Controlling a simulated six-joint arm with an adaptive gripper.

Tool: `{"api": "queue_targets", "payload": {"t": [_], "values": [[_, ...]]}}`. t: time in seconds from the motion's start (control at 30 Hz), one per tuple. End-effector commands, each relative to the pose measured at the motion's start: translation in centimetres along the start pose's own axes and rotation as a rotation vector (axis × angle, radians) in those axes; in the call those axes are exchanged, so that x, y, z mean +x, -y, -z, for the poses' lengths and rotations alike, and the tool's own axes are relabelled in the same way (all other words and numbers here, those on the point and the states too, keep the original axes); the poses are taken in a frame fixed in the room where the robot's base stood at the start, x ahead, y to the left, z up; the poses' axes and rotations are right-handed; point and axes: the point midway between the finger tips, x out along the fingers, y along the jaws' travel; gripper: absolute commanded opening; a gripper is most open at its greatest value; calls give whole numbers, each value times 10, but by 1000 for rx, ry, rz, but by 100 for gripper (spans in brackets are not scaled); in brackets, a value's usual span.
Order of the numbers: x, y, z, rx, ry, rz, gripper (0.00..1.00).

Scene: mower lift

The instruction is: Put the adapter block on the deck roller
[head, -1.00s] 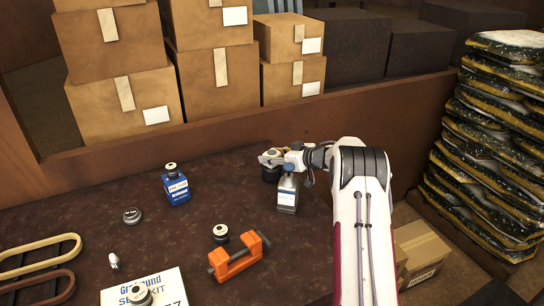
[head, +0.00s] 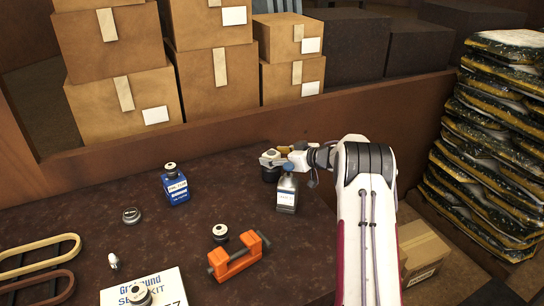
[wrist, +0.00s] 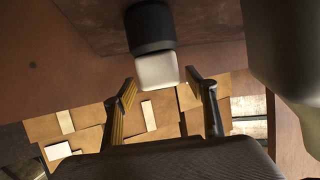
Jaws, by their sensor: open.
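A cream block (wrist: 158,71), which looks like the adapter block, sits on the end of a dark cylinder (wrist: 150,25), which looks like the deck roller. In the head view the pale block (head: 270,157) is on top of the black roller (head: 269,174), at the back of the bench. My gripper (wrist: 160,79) is open, one finger on each side of the block's near end, with gaps visible. In the head view my gripper (head: 281,153) is just right of the block and partly hidden by my wrist.
The low back wall (head: 210,140) is close behind.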

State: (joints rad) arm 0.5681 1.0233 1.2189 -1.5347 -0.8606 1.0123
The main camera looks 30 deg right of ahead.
Motion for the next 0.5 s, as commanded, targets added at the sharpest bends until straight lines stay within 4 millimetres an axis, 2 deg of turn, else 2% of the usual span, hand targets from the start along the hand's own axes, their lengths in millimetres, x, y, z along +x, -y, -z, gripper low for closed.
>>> {"api": "queue_targets", "payload": {"t": [0.5], "values": [[-71, 0, 1, 0, -1, -2, 56]]}}
